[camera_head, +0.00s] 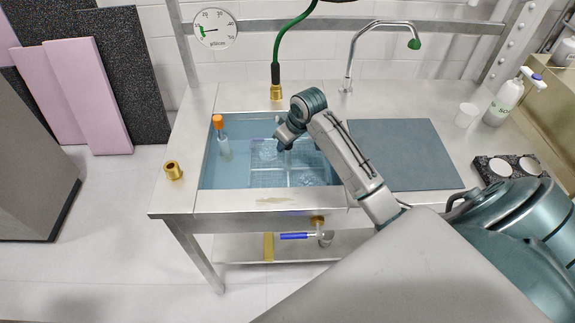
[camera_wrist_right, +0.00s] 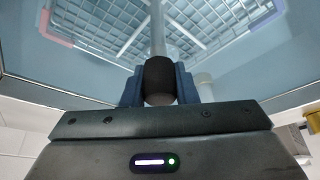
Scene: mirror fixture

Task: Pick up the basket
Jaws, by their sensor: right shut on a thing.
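The wire basket (camera_head: 290,169) sits low in the blue-tinted sink basin (camera_head: 210,168), and its grid also shows in the right wrist view (camera_wrist_right: 105,28). A pale rod rises from it to a dark round grip (camera_wrist_right: 159,80). My right gripper (camera_head: 284,143) reaches over the basin from the right. Its blue fingers (camera_wrist_right: 158,88) are shut around the dark grip. My wrist and forearm hide part of the basket in the head view. My left gripper is not in view.
An orange-topped tube (camera_head: 221,137) stands at the basin's left side. A brass ring (camera_head: 173,170) lies on the left counter. A grey-blue mat (camera_head: 400,155) covers the right counter. A green hose (camera_head: 280,50) and a tap (camera_head: 352,50) stand behind the basin.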

